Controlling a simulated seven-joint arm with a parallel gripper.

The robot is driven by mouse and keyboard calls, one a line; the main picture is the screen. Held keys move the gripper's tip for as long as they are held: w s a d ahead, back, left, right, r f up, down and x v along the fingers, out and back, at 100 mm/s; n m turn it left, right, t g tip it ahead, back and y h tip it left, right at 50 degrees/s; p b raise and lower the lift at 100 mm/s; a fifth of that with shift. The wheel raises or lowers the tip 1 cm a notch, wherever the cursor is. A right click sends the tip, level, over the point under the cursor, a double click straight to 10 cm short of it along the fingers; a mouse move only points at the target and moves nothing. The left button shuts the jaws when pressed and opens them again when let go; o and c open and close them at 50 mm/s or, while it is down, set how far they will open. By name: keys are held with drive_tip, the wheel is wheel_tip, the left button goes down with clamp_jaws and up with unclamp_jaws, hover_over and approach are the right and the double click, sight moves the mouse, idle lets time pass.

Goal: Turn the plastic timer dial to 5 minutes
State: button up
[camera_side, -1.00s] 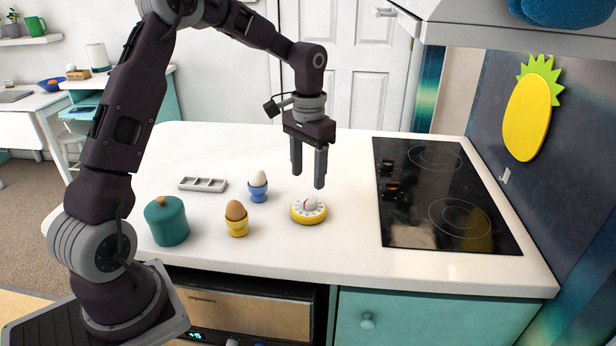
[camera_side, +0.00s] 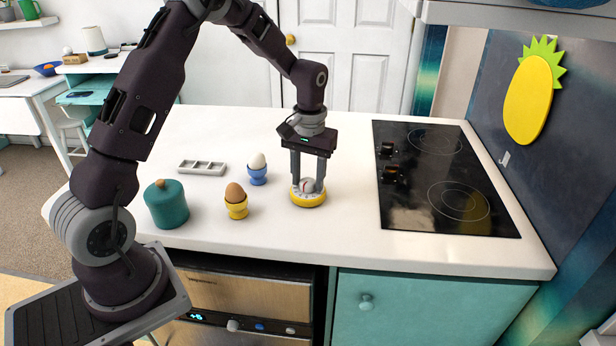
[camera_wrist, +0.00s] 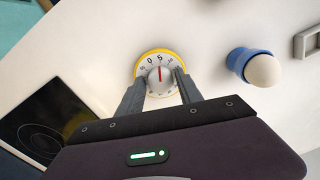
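The timer (camera_side: 308,201) stands on the white counter. It has a yellow rim, a white numbered dial face and a pale central knob. The fingers hide the dial's lower sides.
An egg in a yellow cup (camera_side: 236,208), an egg in a blue cup (camera_side: 257,175), a teal lidded pot (camera_side: 167,206) and a grey tray (camera_side: 202,167) stand left of the timer. A black cooktop (camera_side: 440,185) lies right. Counter between timer and cooktop is clear.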

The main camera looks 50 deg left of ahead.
sight(309, 182)
clamp_jaws()
drive_tip(key=shift+m, duration=0.4)
drive_tip(key=shift+o, duration=2.2)
unclamp_jaws()
wheel_tip(309, 182, up, 7)
drive_tip(key=shift+d+r, duration=0.1)
